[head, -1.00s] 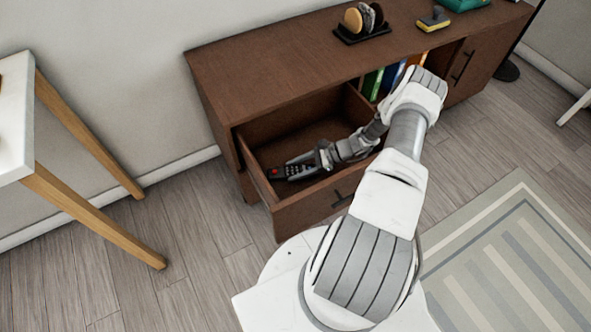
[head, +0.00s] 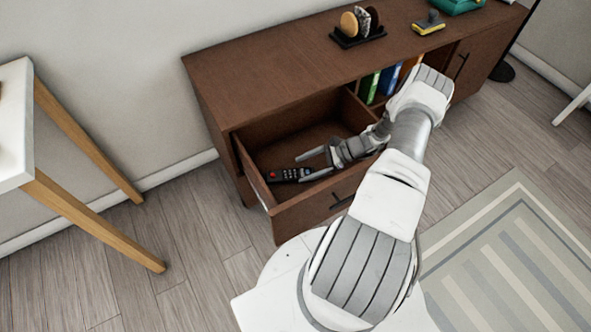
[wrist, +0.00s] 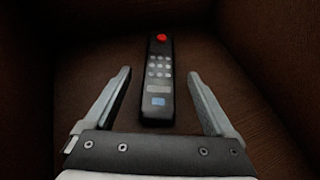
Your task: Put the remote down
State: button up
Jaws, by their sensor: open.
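The black remote (head: 289,174) lies in the open drawer (head: 330,203) of the brown cabinet, near the drawer's left end. In the wrist view the remote (wrist: 157,85) lies flat on the dark wooden drawer floor, its red button at the far end. My gripper (head: 309,167) is inside the drawer, to the right of the remote, with its fingers pointing left. In the wrist view my gripper (wrist: 160,90) is open wide, one finger on each side of the remote's near end. Gaps show between the remote and both fingers.
The drawer walls surround my gripper closely. The cabinet top (head: 270,70) carries a dark holder with round items (head: 358,30) and a yellow-and-grey object (head: 429,23). Books (head: 380,82) stand in the cubby right of the drawer. A white table (head: 15,120) stands at the left.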

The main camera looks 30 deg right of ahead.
jog(key=shift+v, duration=1.55)
